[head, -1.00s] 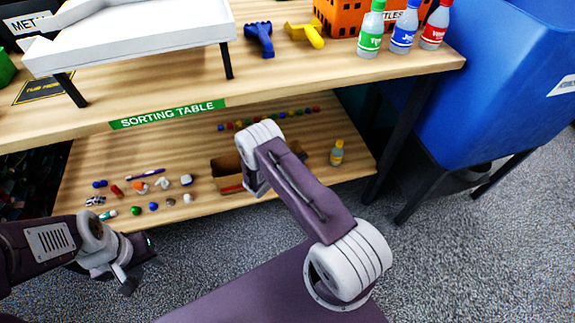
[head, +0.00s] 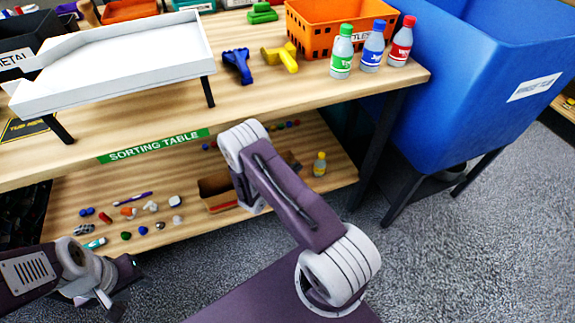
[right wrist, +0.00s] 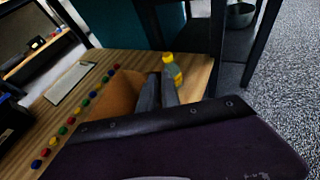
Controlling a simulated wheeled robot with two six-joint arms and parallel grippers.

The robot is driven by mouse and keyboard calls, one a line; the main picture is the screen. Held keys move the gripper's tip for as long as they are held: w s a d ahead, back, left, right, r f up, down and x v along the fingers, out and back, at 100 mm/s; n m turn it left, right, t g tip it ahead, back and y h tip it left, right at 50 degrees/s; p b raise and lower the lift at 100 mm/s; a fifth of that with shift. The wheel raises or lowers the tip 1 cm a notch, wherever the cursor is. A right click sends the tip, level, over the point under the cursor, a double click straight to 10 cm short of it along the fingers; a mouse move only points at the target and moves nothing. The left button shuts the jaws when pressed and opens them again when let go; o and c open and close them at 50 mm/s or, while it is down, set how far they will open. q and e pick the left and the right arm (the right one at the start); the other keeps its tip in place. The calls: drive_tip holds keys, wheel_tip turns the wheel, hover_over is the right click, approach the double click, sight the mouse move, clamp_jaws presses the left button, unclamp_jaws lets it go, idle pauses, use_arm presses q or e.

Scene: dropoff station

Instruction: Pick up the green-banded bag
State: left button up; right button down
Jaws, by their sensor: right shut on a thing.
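I cannot make out a green-banded bag in either view. My right gripper (right wrist: 160,92) shows two dark fingers close together in the right wrist view. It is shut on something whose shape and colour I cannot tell. In the head view that gripper is hidden behind its own arm, over the lower shelf. An orange-brown thing (right wrist: 118,95) shows beside the fingers in the right wrist view; I cannot tell whether they touch it. My left gripper (head: 115,287) is at the lower left in the head view, its fingers apart and empty, in front of the lower shelf.
The sorting table (head: 240,115) holds a white tray (head: 120,65), an orange crate (head: 310,40) and three bottles. A blue bin (head: 450,100) stands right, with open floor in front.

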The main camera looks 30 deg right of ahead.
drive_tip(key=s+d+r+p, duration=0.2)
drive_tip(key=s+r, duration=0.2)
drive_tip(key=s, duration=0.2)
drive_tip(key=shift+s+r, duration=0.15)
drive_tip(key=shift+s, duration=0.25)
idle(1.1)
